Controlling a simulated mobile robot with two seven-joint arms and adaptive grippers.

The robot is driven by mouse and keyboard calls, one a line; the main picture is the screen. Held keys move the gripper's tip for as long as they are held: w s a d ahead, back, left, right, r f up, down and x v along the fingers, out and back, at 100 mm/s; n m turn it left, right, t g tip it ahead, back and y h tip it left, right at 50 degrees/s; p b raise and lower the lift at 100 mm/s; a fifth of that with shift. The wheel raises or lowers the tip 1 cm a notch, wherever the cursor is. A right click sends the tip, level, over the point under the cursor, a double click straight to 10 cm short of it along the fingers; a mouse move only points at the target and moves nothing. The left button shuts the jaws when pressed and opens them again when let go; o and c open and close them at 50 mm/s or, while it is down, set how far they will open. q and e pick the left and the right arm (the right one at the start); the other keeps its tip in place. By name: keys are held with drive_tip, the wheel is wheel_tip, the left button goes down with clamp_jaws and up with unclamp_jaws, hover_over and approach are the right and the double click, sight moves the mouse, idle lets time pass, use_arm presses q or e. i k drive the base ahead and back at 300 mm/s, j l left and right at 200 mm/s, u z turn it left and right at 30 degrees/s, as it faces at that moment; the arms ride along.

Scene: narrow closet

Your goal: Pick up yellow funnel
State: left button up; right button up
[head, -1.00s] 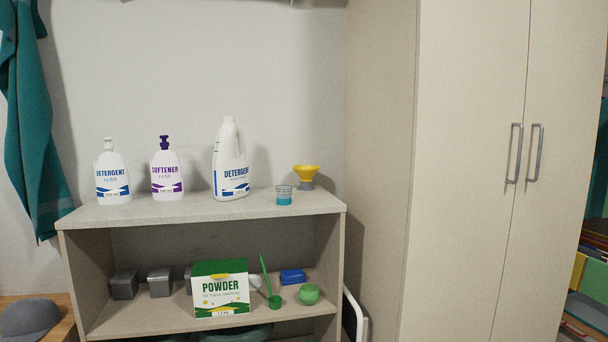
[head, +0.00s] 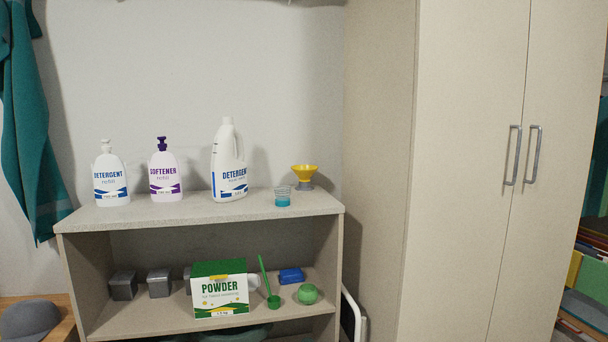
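The yellow funnel (head: 305,172) is at the right end of the shelf unit's top (head: 200,213), near the back wall. It sits wide end up on a small grey base (head: 305,186). A small clear cup with blue liquid (head: 283,198) stands in front of it and to its left, apart from it. Neither of my grippers shows in the head view.
A white detergent jug (head: 229,160), a softener bottle (head: 165,172) and a detergent bottle (head: 110,177) stand left on the top. A powder box (head: 220,290) and small items fill the shelf below. A tall closed cabinet (head: 470,150) stands to the right.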

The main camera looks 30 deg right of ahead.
sight(304, 172)
drive_tip(key=i+z, duration=0.1)
drive_tip(key=i, duration=1.15)
